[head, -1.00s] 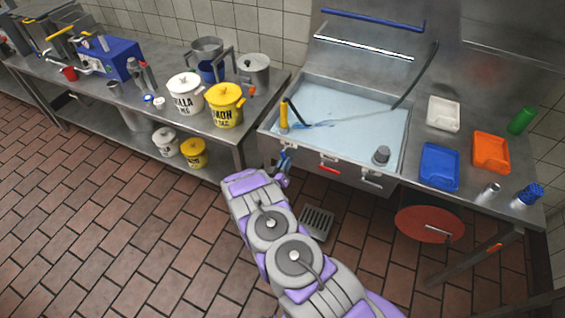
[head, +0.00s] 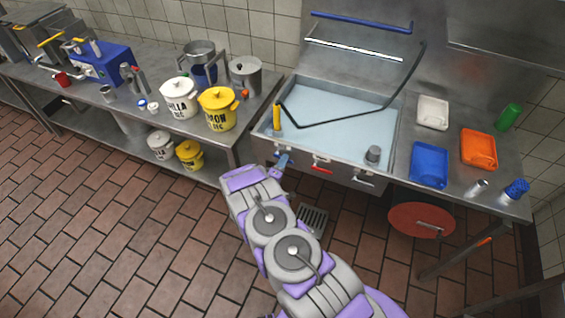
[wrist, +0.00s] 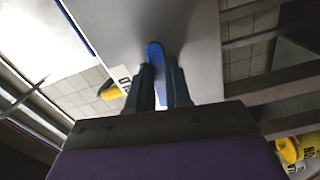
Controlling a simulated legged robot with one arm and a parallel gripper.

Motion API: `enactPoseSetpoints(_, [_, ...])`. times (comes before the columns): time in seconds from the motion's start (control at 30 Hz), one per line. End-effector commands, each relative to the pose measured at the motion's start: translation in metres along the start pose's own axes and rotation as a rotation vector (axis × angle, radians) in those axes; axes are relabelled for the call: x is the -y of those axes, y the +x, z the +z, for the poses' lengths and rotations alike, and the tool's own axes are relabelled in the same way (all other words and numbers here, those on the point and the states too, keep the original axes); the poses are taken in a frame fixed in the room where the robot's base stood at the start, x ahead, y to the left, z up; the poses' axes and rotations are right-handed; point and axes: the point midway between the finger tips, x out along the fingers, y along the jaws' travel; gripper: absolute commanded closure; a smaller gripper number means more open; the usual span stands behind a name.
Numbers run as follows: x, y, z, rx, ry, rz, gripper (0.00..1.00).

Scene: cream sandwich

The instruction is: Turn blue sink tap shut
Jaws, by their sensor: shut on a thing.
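The blue tap handle (wrist: 154,54) sticks out between the two dark fingers of my gripper (wrist: 161,76) in the wrist view. My gripper is shut on it. In the head view my gripper (head: 281,162) is at the left end of the sink's front panel, and the arm partly hides the handle there. The sink basin (head: 396,125) holds pale blue water. No splash shows at the spout.
A red handle (head: 321,169) and a grey handle (head: 364,180) sit right of my gripper on the same panel. White (head: 178,99) and yellow (head: 217,110) pots stand on the left counter. Blue (head: 429,165) and orange (head: 478,149) trays lie right of the sink. The floor in front is open.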

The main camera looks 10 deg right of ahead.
Motion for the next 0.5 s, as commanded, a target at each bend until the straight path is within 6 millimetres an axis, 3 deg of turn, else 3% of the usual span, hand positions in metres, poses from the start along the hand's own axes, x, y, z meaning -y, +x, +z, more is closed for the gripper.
enactPoseSetpoints(0.5, [-0.0060, -0.0005, -0.0067, -0.013, -0.164, 0.000, 1.00])
